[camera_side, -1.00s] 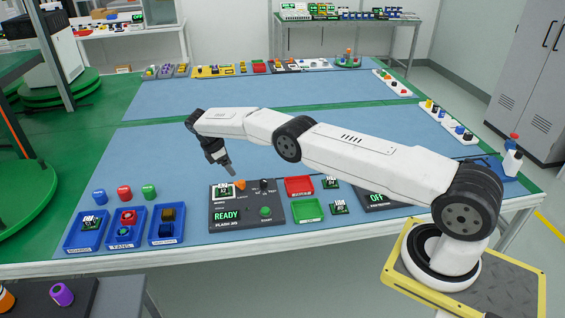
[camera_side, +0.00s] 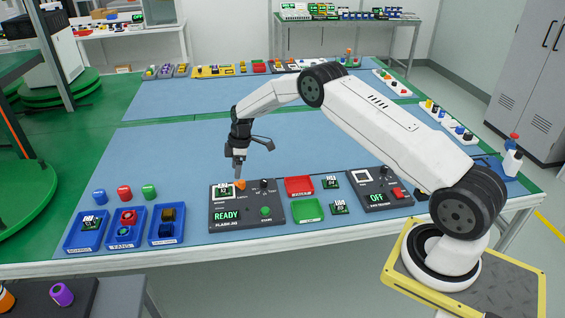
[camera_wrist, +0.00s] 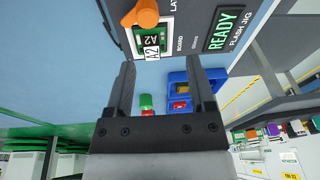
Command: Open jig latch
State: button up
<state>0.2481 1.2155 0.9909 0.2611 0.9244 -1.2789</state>
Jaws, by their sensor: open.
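The flash jig (camera_side: 248,216) is a dark box with a lit READY display and a green button, near the table's front edge. Its latch is an orange lever (camera_side: 240,184) at the top of the jig. In the wrist view the orange latch (camera_wrist: 143,14) lies close to the upper end of a green board marked A2 (camera_wrist: 150,40), seated in the jig. My gripper (camera_side: 238,172) points down just above the latch. In the wrist view my gripper (camera_wrist: 160,66) is open and empty, its fingers apart. Whether a finger touches the latch cannot be told.
Blue bins (camera_side: 84,238) stand left of the jig, with coloured buttons behind. A red tray (camera_side: 299,180) and a green tray (camera_side: 308,204) lie right. Beyond them is a tester showing OFF (camera_side: 376,198). The blue mat behind the jig is clear.

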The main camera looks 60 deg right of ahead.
aim_at(242, 181)
jog(key=shift+s+d+r+m+t+y, duration=0.15)
jog(key=shift+s+d+r+m+t, duration=0.15)
jog(key=shift+s+d+m+t, duration=0.45)
jog(key=shift+s+d+r+m+t+y, duration=0.15)
jog(key=shift+s+d+r+m+t, duration=0.15)
jog(key=shift+s+d+m+t, duration=0.5)
jog(key=shift+w+f+n, duration=0.1)
jog(key=shift+n, duration=0.15)
jog(key=shift+x, duration=3.75)
jog(key=shift+d, duration=0.1)
grip_shut()
